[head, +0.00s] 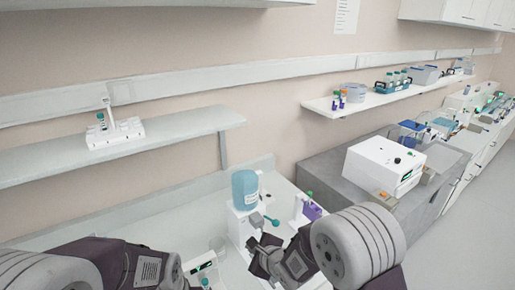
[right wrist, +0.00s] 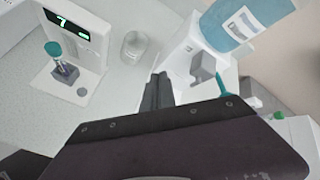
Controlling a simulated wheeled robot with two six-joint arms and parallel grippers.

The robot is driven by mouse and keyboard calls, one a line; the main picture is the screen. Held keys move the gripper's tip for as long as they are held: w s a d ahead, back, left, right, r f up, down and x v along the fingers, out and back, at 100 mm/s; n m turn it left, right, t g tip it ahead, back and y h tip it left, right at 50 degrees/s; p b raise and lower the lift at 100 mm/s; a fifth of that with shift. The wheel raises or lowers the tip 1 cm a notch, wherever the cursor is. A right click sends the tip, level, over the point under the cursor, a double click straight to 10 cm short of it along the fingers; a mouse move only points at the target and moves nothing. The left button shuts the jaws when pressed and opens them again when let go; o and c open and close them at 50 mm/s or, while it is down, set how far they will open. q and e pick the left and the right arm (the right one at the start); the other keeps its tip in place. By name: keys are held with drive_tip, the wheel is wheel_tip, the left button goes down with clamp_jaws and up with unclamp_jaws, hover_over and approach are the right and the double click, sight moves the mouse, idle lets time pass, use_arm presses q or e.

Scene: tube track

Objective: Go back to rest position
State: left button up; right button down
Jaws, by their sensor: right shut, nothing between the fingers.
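My right gripper (head: 258,247) hangs over the bench in front of the dispenser. In the right wrist view its fingers (right wrist: 159,90) are together with nothing between them. My left arm comes in at the bottom left of the head view, but its fingers do not show. A tube with a teal cap (right wrist: 54,50) stands upright in a small white device with a green display (right wrist: 70,32), apart from the right fingers. The device also shows low in the head view (head: 201,266), partly cut off by the frame's bottom edge.
A dispenser with a blue bottle (head: 245,188) stands close behind the right gripper. A clear beaker (right wrist: 134,46) is on the bench between device and dispenser. A purple rack (head: 312,211) is to the right. A shelf (head: 190,127) holds a white rack (head: 116,133).

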drive_tip(key=s+d+r+n+g+h+b, duration=0.1)
drive_tip(key=s+d+n+h, duration=0.1)
drive_tip(key=d, duration=0.7)
drive_tip(key=s+d+r+n+h+b, duration=0.1)
drive_tip(key=s+d+n+h, duration=0.15)
drive_tip(key=d, duration=0.65)
drive_tip(key=s+d+f+n+g, duration=0.1)
drive_tip(key=s+f+n+g, duration=0.1)
drive_tip(key=s+n, duration=0.6)
drive_tip(key=s+d+f+n+g, duration=0.1)
drive_tip(key=s+f+n+g, duration=0.2)
drive_tip(key=s+n+g, duration=0.2)
drive_tip(key=shift+s+d+f+n+h, duration=0.2)
drive_tip(key=shift+s+d+n+h, duration=0.2)
drive_tip(key=shift+s+n, duration=1.1)
